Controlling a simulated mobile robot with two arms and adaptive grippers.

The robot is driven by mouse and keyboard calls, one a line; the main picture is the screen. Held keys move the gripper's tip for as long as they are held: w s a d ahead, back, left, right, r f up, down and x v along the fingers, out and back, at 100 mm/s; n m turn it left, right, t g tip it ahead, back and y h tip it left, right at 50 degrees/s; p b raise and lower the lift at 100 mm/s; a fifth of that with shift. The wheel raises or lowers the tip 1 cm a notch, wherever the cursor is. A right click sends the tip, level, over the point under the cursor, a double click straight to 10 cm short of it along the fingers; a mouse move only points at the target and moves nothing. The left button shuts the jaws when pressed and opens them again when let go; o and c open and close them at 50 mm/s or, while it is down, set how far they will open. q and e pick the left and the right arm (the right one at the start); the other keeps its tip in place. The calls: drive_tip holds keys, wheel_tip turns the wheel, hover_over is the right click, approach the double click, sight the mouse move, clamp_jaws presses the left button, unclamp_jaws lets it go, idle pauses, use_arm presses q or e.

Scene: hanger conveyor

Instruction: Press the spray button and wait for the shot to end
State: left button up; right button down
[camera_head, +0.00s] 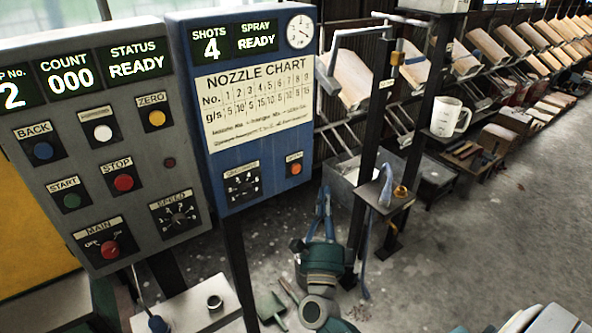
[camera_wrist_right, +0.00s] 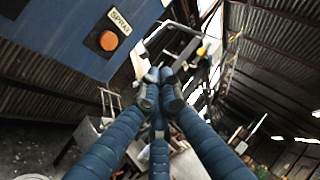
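The orange spray button (camera_head: 295,168) is at the lower right of the blue panel (camera_head: 250,205). It also shows under its SPRAY label in the right wrist view (camera_wrist_right: 108,40). The panel's shots display (camera_head: 211,47) reads 4 and its spray display (camera_head: 257,36) reads READY. My right gripper (camera_head: 324,203) is below and right of the button in the head view, apart from it. Its blue fingers (camera_wrist_right: 159,82) are drawn together at the tips and hold nothing that I can see. My left gripper is not in view.
A grey control panel (camera_head: 45,175) stands left of the blue one, its status READY and count 000. A black post stand with a white mug (camera_head: 446,118) is to the right. A rack of wooden boards (camera_head: 487,46) runs behind.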

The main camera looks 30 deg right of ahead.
sight(296, 169)
drive_tip(key=w+b, duration=0.3)
drive_tip(key=w, duration=0.5)
drive_tip(key=shift+w+a, duration=0.35)
drive_tip(key=shift+a, duration=0.05)
drive_tip(key=shift+w, duration=0.1)
idle(1.0)
drive_tip(key=shift+w+b, duration=0.3)
drive_tip(key=shift+b, duration=0.05)
drive_tip(key=shift+w+b, duration=0.3)
drive_tip(key=shift+w, duration=0.15)
idle(0.6)
drive_tip(key=shift+s, duration=0.2)
drive_tip(key=shift+s+p, duration=0.35)
drive_tip(key=shift+s, duration=0.35)
